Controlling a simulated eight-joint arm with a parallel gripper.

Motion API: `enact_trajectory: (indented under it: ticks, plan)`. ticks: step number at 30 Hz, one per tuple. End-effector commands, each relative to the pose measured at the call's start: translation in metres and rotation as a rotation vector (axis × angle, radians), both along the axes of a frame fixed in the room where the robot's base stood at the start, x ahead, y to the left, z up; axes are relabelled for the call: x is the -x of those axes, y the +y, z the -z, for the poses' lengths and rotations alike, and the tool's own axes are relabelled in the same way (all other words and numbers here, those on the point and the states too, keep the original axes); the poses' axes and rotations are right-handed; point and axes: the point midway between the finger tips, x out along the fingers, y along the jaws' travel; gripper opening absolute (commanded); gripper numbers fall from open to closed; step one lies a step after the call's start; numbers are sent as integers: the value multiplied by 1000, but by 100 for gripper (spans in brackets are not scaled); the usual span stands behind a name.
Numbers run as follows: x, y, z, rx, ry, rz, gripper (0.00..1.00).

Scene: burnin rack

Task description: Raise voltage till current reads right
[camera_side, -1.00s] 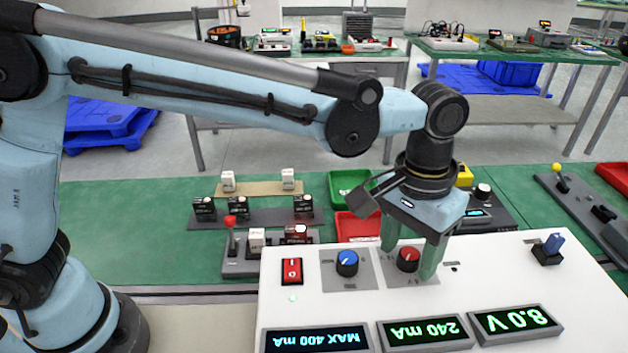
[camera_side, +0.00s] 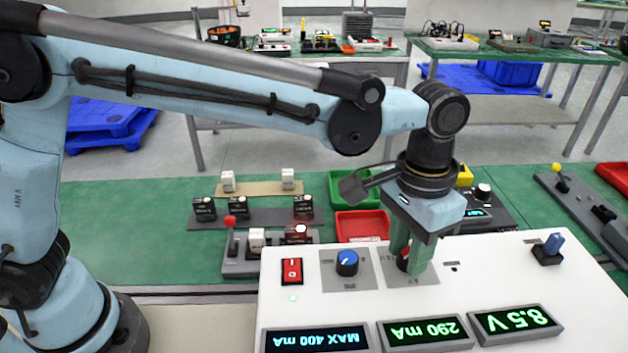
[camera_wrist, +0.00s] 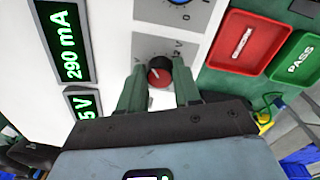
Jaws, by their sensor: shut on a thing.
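My gripper (camera_side: 412,258) stands over the white panel with its green fingers on either side of the red-topped knob, shut on it. The knob (camera_wrist: 159,72) shows between the fingertips (camera_wrist: 159,84) in the wrist view, with a "V" mark on its plate. In the side view the fingers mostly hide it. The voltage display (camera_side: 515,320) reads 8.5 V. The current display (camera_side: 425,331) reads 290 mA. A third display (camera_side: 316,341) reads MAX 400 mA. The displays appear upside down in the side view.
A blue knob (camera_side: 347,263) and a red switch (camera_side: 292,271) sit left of my gripper. A blue-topped lever (camera_side: 552,247) stands at the right. A red bin (camera_side: 361,226) and a green bin (camera_side: 352,187) lie behind the panel.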

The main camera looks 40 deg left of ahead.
Motion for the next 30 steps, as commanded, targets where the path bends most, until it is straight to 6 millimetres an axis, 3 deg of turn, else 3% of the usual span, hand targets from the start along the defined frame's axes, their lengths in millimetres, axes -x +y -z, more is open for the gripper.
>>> enact_trajectory:
  ticks: [13,14,18,30]
  plan:
    - [0,0,0,1,0,71,2]
    - [0,0,0,1,0,71,36]
    - [0,0,0,1,0,71,57]
    - [0,0,-6,0,0,70,58]
